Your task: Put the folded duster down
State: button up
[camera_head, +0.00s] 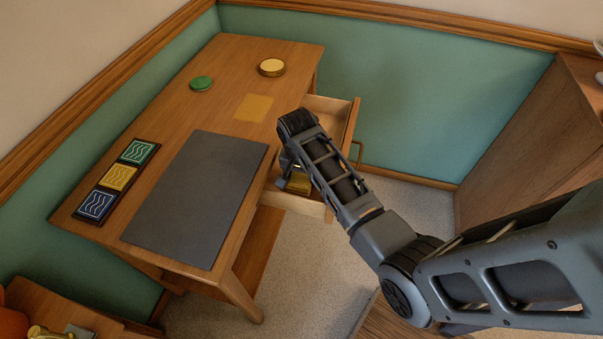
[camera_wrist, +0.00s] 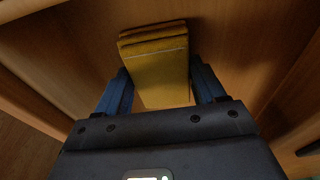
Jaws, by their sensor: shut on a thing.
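The folded duster (camera_wrist: 155,68) is a thick yellow folded cloth, standing between the two blue fingers of my gripper (camera_wrist: 160,82) in the wrist view. My gripper is shut on it, with a finger on each side. In the head view the duster (camera_head: 298,183) shows as a small yellow patch below my wrist, at the open drawer (camera_head: 329,106) of the wooden desk (camera_head: 197,93). My arm hides part of the drawer and most of the gripper. I cannot tell whether the duster touches the drawer floor.
On the desk lie a flat yellow square (camera_head: 254,108), a dark grey mat (camera_head: 197,200), a green disc (camera_head: 201,84), a round cream-topped tin (camera_head: 272,67) and a dark strip with three coloured tiles (camera_head: 118,178). A wooden cabinet (camera_head: 535,135) stands at the right.

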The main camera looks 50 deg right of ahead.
aim_at(299, 181)
jog(key=shift+f, duration=0.15)
jog(key=o, duration=1)
notch_tip(299, 181, up, 12)
jog(key=a, duration=0.1)
jog(key=shift+s+a+p, duration=0.25)
jog(key=shift+a+p, duration=0.1)
